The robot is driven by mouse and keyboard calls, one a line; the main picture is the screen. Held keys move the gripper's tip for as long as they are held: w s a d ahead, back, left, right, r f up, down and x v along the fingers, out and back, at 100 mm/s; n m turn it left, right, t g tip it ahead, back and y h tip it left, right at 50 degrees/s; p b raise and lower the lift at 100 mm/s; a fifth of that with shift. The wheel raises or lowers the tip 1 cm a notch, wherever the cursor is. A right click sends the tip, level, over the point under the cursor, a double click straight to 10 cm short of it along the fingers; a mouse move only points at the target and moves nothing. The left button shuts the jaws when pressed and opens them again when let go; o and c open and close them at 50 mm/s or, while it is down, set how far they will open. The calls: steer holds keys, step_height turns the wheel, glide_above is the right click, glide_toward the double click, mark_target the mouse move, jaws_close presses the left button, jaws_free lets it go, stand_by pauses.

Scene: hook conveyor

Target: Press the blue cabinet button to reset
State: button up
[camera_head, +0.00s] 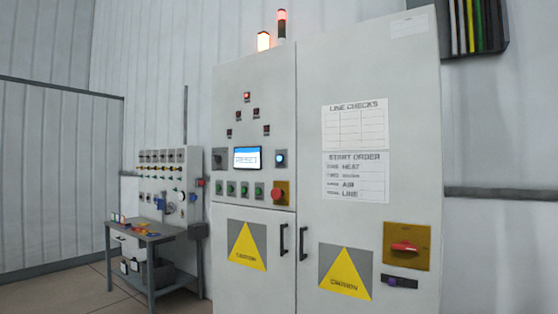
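The grey control cabinet (309,240) stands in the middle of the head view. Its blue button (280,158) glows on the left door, just right of a small lit screen (247,157). A red mushroom button (278,194) on a yellow plate sits below the blue button. A row of several green buttons (244,189) runs to the left of the red one. My gripper is not in view, so its place relative to the button does not show.
A red rotary switch (404,247) on a yellow plate is at the cabinet's lower right. Dark door handles (303,243) stick out near the middle. A workbench (157,238) with small items stands at the left.

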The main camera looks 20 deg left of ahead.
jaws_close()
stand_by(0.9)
